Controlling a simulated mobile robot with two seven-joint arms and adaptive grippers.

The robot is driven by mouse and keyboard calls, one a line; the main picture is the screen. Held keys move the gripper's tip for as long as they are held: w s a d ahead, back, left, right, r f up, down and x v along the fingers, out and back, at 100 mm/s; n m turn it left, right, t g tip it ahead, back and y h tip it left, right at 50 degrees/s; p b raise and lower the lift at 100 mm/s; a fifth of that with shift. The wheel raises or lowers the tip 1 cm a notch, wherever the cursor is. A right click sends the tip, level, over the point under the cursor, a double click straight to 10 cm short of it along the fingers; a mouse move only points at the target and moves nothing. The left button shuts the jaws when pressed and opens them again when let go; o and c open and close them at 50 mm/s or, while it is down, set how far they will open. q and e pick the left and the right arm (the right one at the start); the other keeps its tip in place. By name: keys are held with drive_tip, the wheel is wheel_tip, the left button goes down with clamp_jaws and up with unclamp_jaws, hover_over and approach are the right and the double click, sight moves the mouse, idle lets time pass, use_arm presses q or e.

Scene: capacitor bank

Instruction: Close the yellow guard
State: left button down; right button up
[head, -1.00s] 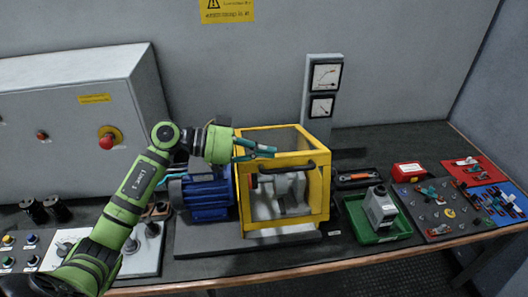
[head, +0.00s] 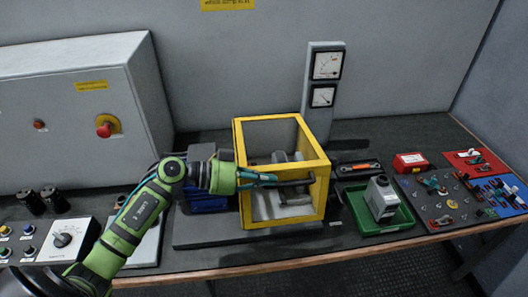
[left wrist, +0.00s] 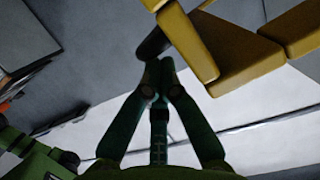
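The yellow guard (head: 283,163) is a yellow-framed box with clear panels over grey machinery, seen in the middle of the head view. My left gripper (head: 274,180) is at the left end of this handle, over the guard's front. In the left wrist view its fingers (left wrist: 158,82) are together with nothing visible between them. The dark handle end (left wrist: 153,44) and yellow frame (left wrist: 225,50) are just beyond the tips; I cannot tell whether they touch. My right gripper is not in view.
A blue motor (head: 207,201) is left of the guard, partly behind my arm. A gauge post (head: 322,95) stands behind. A green tray (head: 400,218) with a grey device is to the right. A grey cabinet (head: 75,125) with a red button stands at the left.

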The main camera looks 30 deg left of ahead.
use_arm(q)
wheel_tip(320, 180, down, 7)
drive_tip(key=b, duration=0.1)
drive_tip(key=shift+s+d, duration=0.2)
drive_tip(key=shift+s, duration=0.2)
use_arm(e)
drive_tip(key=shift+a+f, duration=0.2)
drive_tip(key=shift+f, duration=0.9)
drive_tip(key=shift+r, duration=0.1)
